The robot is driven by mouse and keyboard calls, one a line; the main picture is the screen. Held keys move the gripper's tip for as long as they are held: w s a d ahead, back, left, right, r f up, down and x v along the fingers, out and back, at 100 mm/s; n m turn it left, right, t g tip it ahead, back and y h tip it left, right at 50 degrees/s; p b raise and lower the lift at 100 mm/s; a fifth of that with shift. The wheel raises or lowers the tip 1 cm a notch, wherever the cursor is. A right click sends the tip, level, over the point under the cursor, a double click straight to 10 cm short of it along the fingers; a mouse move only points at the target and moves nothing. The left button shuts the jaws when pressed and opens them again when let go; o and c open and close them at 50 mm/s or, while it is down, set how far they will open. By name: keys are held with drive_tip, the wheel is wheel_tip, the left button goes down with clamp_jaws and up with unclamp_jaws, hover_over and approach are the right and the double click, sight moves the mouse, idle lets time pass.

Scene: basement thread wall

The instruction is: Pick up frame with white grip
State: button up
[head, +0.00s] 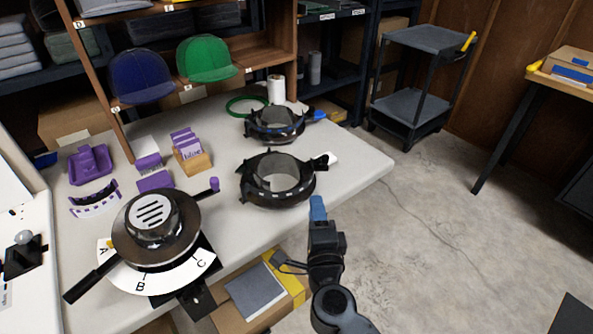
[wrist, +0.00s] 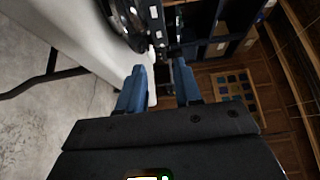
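The frame with the white grip is a black ring (head: 250,190) lying on the white table, its white grip (head: 331,159) pointing right toward the table edge. My gripper (head: 317,205) is just beyond the table's front edge, below and apart from the white grip in the head view. In the wrist view, my gripper's blue fingers (wrist: 160,75) are apart with nothing clearly between them. A dark ring part (wrist: 122,22) shows at the top of that view. A pale strip lies behind the fingers; I cannot tell whether it is the grip or the table.
A similar black frame with a blue grip (head: 316,115) lies behind. A cap press (head: 152,225) stands at the left front, near purple pieces (head: 92,165). An open box (head: 262,295) sits below the table edge. The floor (head: 430,240) to the right is clear.

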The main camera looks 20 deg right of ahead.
sight(306, 186)
drive_tip(key=x, duration=0.2)
drive_tip(key=a+x, duration=0.1)
drive_tip(key=x, duration=0.1)
drive_tip(key=b+x, duration=0.1)
drive_tip(key=x, duration=0.2)
drive_tip(key=shift+w+a+r, duration=0.1)
drive_tip(key=shift+a+r, duration=0.05)
drive_tip(key=shift+a, duration=0.05)
clamp_jaws()
